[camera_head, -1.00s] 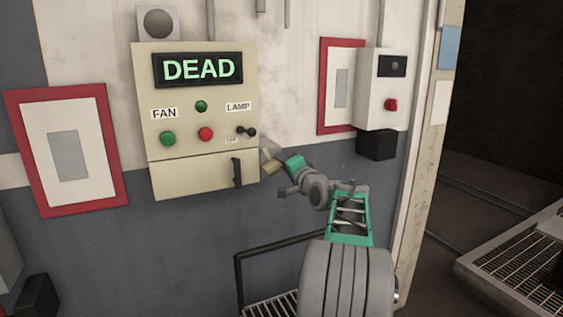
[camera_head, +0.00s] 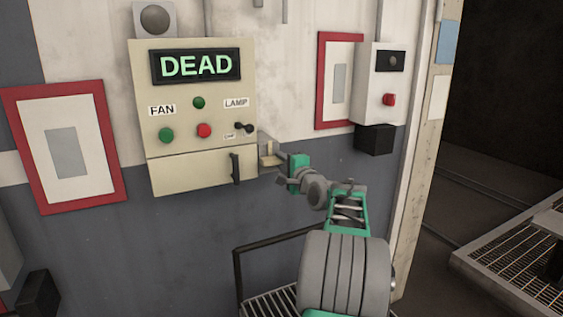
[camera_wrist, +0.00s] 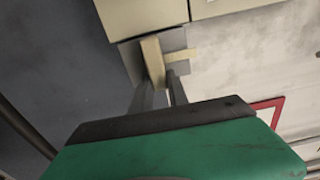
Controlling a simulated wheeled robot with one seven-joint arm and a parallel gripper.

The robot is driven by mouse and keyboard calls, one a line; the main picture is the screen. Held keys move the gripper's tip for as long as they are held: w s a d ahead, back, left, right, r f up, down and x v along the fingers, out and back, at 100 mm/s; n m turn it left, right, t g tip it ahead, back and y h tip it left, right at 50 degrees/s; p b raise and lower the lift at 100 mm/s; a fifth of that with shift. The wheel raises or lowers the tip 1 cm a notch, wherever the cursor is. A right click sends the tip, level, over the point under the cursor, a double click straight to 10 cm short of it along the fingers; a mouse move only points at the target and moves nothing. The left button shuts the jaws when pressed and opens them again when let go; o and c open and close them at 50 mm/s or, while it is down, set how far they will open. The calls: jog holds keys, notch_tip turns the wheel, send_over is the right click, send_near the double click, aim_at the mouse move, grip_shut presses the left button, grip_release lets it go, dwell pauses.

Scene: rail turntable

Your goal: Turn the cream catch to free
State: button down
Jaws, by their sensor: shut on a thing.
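The cream catch (camera_head: 268,147) sits on a small grey plate at the right side of the cream control cabinet (camera_head: 195,177). In the head view its bar stands about upright beside a level cream piece. In the wrist view the catch (camera_wrist: 152,58) is a cream bar on the grey plate (camera_wrist: 130,58), with a cream strip (camera_wrist: 183,55) to its right. My gripper (camera_head: 275,162) reaches the catch from the lower right. In the wrist view my gripper's fingers (camera_wrist: 159,80) are shut on the lower end of the bar, which they partly hide.
The cabinet carries a lit DEAD display (camera_head: 196,66), several buttons, a black lever switch (camera_head: 245,128) and a dark door handle (camera_head: 236,169). A grey box with a red knob (camera_head: 388,99) hangs to the right. A dark rail (camera_head: 280,242) stands below.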

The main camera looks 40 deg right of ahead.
jog(key=c, duration=1.3)
grip_release()
jog(key=b+v, duration=0.2)
jog(key=v, duration=0.5)
jog(key=shift+s+a+b, duration=0.15)
jog(key=shift+s+b, duration=0.2)
jog(key=shift+s, duration=0.05)
